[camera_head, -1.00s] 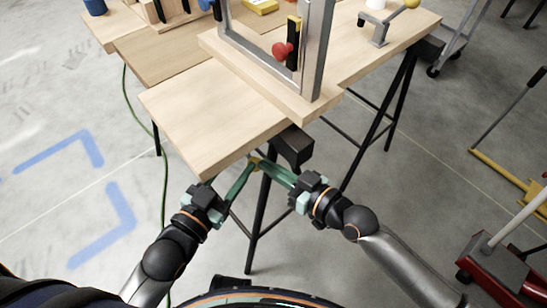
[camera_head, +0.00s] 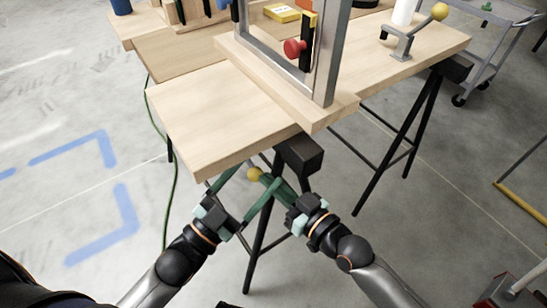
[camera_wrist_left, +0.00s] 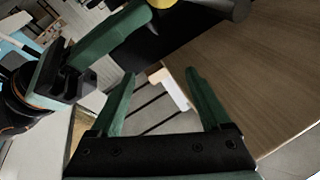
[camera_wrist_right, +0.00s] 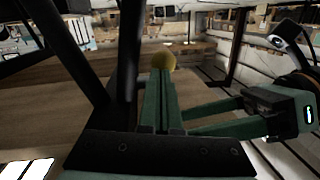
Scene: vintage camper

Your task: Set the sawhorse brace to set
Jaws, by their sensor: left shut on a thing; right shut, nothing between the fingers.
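The yellow ball knob (camera_head: 254,174) of the sawhorse brace sits under the bench's near corner, beside the black sawhorse beam (camera_head: 302,152). My right gripper (camera_head: 265,180) is shut and empty, its fingertips close to the knob; in the right wrist view the knob (camera_wrist_right: 163,62) shows just beyond them. I cannot tell whether they touch. My left gripper (camera_head: 248,190) is lower left of the knob. In the left wrist view its fingers (camera_wrist_left: 160,85) stand apart; what they grip cannot be made out. The knob (camera_wrist_left: 160,3) is beyond them at the top edge. Most of the brace is hidden.
Black sawhorse legs (camera_head: 262,240) rise between my arms. A green cable (camera_head: 172,200) runs along the floor at left.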

